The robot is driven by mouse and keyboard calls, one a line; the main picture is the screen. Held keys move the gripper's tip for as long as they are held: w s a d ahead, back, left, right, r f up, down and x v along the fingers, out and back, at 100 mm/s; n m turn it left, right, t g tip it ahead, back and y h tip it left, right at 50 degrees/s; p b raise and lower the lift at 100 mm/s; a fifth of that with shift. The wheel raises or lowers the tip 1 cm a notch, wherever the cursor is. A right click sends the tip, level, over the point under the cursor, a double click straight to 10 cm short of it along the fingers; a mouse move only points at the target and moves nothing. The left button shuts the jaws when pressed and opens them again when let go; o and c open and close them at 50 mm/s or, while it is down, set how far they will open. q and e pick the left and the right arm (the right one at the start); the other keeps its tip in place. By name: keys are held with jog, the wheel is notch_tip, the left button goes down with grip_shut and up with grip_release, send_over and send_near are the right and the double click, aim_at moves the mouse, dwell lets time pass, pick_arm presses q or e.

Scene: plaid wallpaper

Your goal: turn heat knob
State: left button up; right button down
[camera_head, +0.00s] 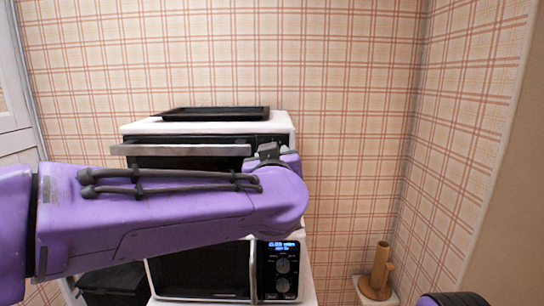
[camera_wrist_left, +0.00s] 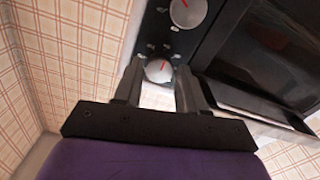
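In the left wrist view, a round silver knob (camera_wrist_left: 158,70) with a red pointer mark sits on a black control panel (camera_wrist_left: 155,32). My left gripper (camera_wrist_left: 159,78) is open, with one dark finger on each side of this knob and gaps showing beside it. I cannot tell whether the tips reach past its face. A second silver knob (camera_wrist_left: 188,11) with a red mark lies beyond the fingers. In the head view, my purple left arm hides the knobs of the white oven (camera_head: 210,127). My right gripper's fingers are not in view.
The oven stands above a microwave (camera_head: 205,272) with its own dials (camera_head: 283,266) and lit display. A black tray (camera_head: 215,113) lies on top of the oven, whose door handle (camera_head: 180,149) sticks out. A brown wooden object (camera_head: 378,273) stands at lower right.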

pick_arm(q)
jog(key=s+b, duration=0.3)
jog(key=s, duration=0.7)
jog(key=shift+s, duration=0.25)
jog(key=shift+d, duration=0.1)
